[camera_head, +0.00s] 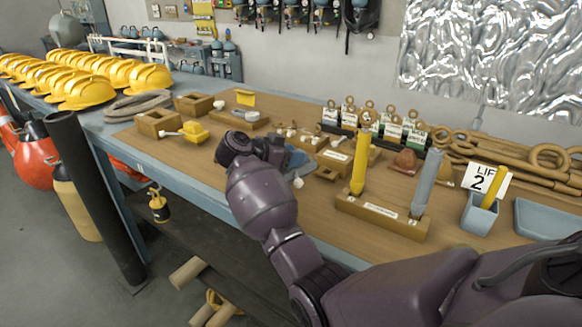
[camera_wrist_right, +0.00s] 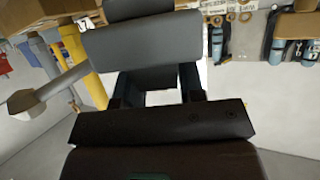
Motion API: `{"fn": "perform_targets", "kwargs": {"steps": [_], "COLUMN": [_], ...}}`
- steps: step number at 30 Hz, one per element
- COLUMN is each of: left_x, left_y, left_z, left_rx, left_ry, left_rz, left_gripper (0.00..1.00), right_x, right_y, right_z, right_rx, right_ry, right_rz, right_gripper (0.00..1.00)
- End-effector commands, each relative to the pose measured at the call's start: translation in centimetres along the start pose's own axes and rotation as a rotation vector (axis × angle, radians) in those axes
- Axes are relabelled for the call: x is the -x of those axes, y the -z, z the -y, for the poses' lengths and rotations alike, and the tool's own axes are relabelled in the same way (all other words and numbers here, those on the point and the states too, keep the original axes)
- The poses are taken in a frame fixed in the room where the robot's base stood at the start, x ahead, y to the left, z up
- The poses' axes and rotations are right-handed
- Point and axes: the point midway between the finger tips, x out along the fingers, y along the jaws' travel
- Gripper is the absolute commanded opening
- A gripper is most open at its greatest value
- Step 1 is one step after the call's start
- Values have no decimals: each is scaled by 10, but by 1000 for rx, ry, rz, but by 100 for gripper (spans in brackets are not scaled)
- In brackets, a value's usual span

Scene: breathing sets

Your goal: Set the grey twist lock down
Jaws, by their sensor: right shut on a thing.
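My right gripper (camera_head: 283,158) reaches over the workbench. It is shut on the grey twist lock (camera_head: 299,163), which is partly hidden by the gripper and wrist. In the right wrist view the twist lock (camera_wrist_right: 145,45) is a grey block with a lever (camera_wrist_right: 50,93) sticking out to the left, and the gripper's fingers (camera_wrist_right: 158,88) are on it. Whether it touches the bench below cannot be told. A yellow twist lock (camera_head: 196,132) lies on the bench to the left, beside an open wooden box (camera_head: 157,123). My left gripper is not in view.
The wooden bench top (camera_head: 210,160) has bare room left of my wrist. A second wooden box (camera_head: 193,104) stands behind the first. A wooden rack (camera_head: 380,215) with upright yellow and grey bars stands to the right. Yellow helmets (camera_head: 85,90) fill the far left.

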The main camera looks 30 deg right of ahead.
Motion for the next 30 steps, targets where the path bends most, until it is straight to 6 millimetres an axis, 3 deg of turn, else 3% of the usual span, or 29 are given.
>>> {"fn": "perform_targets", "kwargs": {"steps": [7,23,24,28,30], "left_x": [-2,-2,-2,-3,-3], "left_y": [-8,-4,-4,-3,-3], "left_z": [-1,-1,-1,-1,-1], "left_rx": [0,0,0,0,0], "left_ry": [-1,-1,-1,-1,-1], "left_rz": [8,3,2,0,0], "left_gripper": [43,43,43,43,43], "right_x": [-12,-13,-14,-14,-14], "right_y": [-27,-32,-33,-33,-33], "right_z": [0,0,0,0,0], "right_rx": [0,-2,0,0,0], "right_ry": [0,1,0,0,0], "right_rz": [-3,-2,-1,-1,-1], "right_gripper": [0,0,42,62,62]}}
